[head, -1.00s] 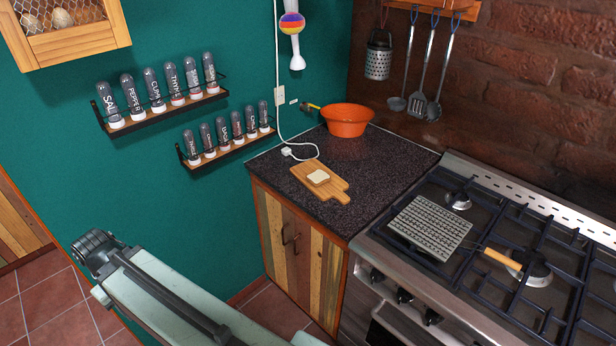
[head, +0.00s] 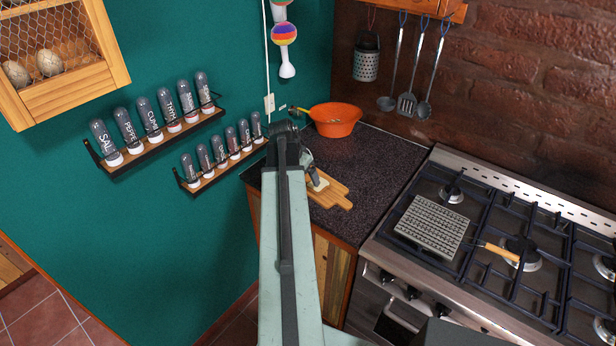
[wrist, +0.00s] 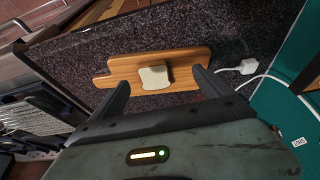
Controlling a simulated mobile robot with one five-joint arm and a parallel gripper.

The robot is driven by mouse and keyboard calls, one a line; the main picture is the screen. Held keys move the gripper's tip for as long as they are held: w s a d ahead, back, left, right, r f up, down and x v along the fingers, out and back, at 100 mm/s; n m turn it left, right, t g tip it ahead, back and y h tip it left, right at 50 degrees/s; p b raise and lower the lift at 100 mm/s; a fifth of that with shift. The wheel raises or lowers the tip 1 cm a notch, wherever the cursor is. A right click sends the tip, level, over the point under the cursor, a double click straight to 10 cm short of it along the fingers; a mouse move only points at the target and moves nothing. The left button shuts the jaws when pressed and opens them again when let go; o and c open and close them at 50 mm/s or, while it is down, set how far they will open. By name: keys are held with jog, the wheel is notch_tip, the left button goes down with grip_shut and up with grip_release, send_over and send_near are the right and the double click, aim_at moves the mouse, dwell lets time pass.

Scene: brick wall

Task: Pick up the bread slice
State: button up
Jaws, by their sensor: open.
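The bread slice (wrist: 154,77) lies flat on a wooden cutting board (wrist: 195,57) on the dark speckled counter. In the wrist view my gripper (wrist: 158,82) is open, with one finger on each side of the slice and apart from it. In the head view the bread slice (head: 319,185) is partly hidden behind my arm, and the cutting board (head: 338,194) shows to its right. My gripper (head: 313,176) appears at or above the slice there; its exact height is hard to tell.
An orange bowl (head: 335,118) stands behind the board on the counter (head: 385,165). A white plug and cord (wrist: 246,66) lie beside the board. The stove (head: 470,215) with a grill rack is at right. Spice racks (head: 160,130) hang on the green wall at left.

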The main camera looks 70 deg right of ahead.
aim_at(312, 189)
jog(key=shift+m, duration=0.5)
jog(key=shift+s+d+f+b, duration=0.5)
jog(key=shift+s+d+b, duration=0.1)
jog(key=shift+s+d, duration=0.05)
jog(key=shift+s+d+f+b, duration=0.45)
jog(key=shift+s+d+b, duration=0.15)
jog(key=b+x, duration=0.1)
jog(key=x, duration=0.1)
jog(key=b+x, duration=0.1)
jog(key=b, duration=0.1)
jog(key=b+x, duration=0.2)
jog(key=shift+s+d+f, duration=0.2)
jog(key=shift+d, duration=0.2)
jog(key=shift+r, duration=0.2)
jog(key=c, duration=1.4)
